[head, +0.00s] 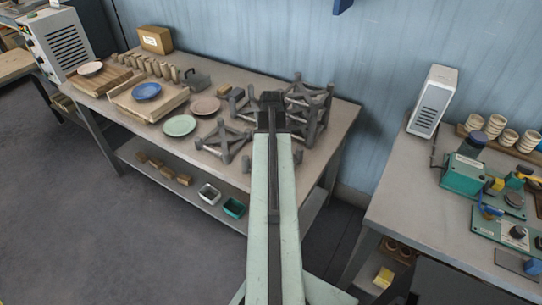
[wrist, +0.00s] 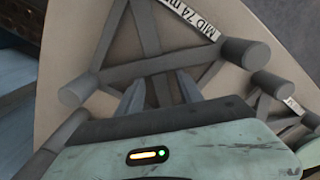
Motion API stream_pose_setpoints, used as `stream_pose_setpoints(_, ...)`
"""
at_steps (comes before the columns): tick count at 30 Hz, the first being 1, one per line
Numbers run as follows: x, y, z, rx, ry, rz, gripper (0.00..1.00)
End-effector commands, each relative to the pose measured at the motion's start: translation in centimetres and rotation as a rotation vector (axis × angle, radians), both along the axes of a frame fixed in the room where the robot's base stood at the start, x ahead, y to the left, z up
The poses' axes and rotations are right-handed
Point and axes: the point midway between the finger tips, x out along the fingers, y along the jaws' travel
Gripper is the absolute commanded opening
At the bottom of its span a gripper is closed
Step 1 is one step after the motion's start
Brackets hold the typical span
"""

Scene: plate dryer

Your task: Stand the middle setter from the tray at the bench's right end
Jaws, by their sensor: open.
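A dark grey setter with a white label reading "MID 74 m…" (wrist: 150,40) fills the top of the wrist view, with crossing bars and round leg ends. My gripper (wrist: 160,90) is open, its two fingers apart over one of the setter's bars; I cannot tell if they touch it. In the head view my gripper (head: 271,100) is among several grey setters on the bench's right part. One setter (head: 222,142) stands left of it and a stacked-looking group (head: 312,95) is to its right. The tray is not clearly seen in the head view.
A second, smaller labelled setter (wrist: 285,105) lies close at right in the wrist view. Another bench (head: 400,190) stands right, across a gap.

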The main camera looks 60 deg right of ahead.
Motion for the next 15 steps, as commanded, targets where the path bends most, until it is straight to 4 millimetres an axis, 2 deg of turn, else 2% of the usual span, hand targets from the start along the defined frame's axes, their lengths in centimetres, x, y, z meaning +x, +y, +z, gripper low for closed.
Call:
stream_pose_setpoints(1, 0.0, 0.0, 1.2, 0.000, 0.000, 0.000, 0.43)
stream_pose_setpoints(15, 0.0, 0.0, 10.9, 0.000, 0.000, -0.001, 0.43)
